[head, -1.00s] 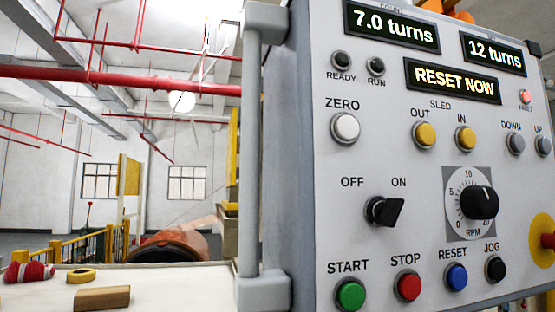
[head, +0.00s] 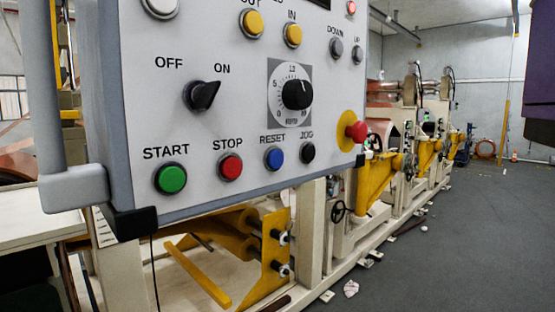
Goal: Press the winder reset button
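The blue RESET button (head: 273,158) is on the lower part of the grey control panel (head: 210,130) in the head view. It sits between the red STOP button (head: 230,166) on its left and the black JOG button (head: 308,152) on its right. The green START button (head: 170,178) is further left. The black OFF/ON switch (head: 202,95) and the RPM knob (head: 297,94) are above. Nothing touches the RESET button. My gripper is not in view.
A red emergency knob (head: 356,131) juts from the panel's right edge. A grey handle bar (head: 48,90) runs along its left side. Yellow and cream machinery (head: 375,200) stands below and behind. Grey floor (head: 460,240) at the right is mostly open, with small scraps.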

